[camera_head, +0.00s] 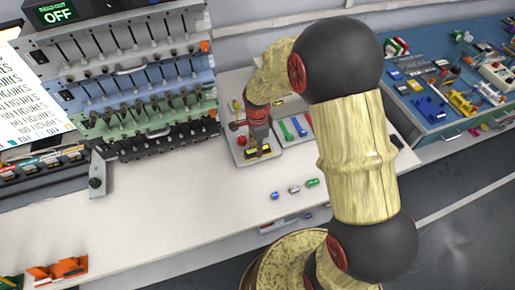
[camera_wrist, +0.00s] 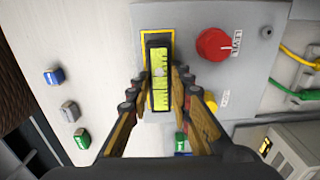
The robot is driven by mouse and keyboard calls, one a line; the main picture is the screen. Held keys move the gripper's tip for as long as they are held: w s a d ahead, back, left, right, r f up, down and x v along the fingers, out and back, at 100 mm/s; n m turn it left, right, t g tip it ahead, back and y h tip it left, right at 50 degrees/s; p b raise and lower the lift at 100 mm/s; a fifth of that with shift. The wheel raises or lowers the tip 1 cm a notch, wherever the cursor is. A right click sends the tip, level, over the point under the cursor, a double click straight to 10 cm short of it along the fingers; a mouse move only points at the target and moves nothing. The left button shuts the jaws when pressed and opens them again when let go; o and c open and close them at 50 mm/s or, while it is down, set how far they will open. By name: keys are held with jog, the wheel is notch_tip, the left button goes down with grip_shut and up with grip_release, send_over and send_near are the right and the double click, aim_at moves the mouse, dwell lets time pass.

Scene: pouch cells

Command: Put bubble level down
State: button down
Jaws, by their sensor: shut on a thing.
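The bubble level (camera_wrist: 159,72) is a dark-framed bar with a yellow-green face and a pale bubble spot near its middle. My gripper (camera_wrist: 160,88) is shut on it, one finger along each long side. The level lies over a yellow-outlined rectangle (camera_wrist: 157,32) on a grey panel (camera_wrist: 255,75), partly hiding it. I cannot tell whether it touches the panel. In the head view my gripper (camera_head: 257,140) reaches down over the grey panel (camera_head: 243,160), and the level (camera_head: 263,151) shows as a small yellow and black patch.
Blue (camera_head: 275,195), grey (camera_head: 294,189) and green (camera_head: 313,182) cells lie in front on the white bench (camera_head: 185,205).

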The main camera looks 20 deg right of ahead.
jog(key=shift+f, duration=0.15)
jog(key=c, duration=1.7)
grip_release()
jog(key=shift+c, duration=0.2)
jog(key=shift+o, duration=0.6)
